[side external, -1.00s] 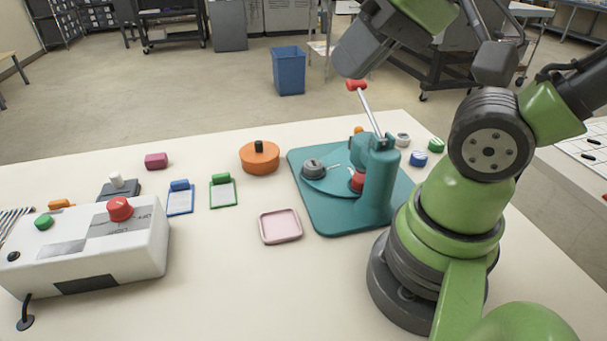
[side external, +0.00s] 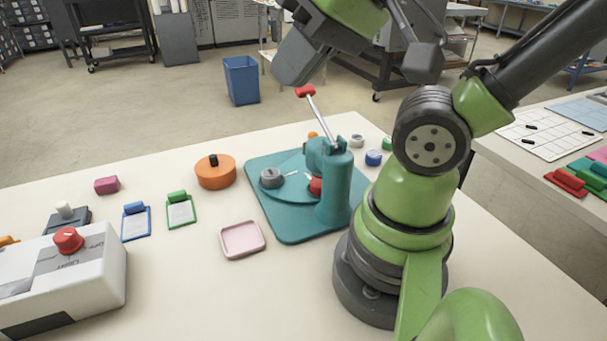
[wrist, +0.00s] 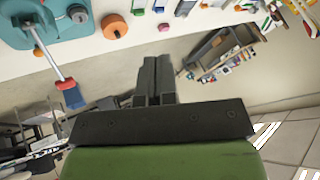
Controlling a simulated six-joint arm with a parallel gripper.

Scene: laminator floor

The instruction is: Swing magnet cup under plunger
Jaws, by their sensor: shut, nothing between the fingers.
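A teal press (side external: 338,195) stands on a teal base plate. I cannot tell which is the magnet cup. The plunger itself is hidden. The press lever, with a red grip (side external: 305,91), leans up and left. My gripper (wrist: 153,65) is shut and empty in the wrist view, off the press, with the lever grip (wrist: 72,95) to its left. Its fingertips are not visible in the side view.
An orange round container (side external: 215,174), a pink tray (side external: 242,240), green and blue clipboards and a white control box (side external: 65,285) lie left of the press. Small coloured rolls (side external: 373,158) sit behind it. The table between tray and control box is clear.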

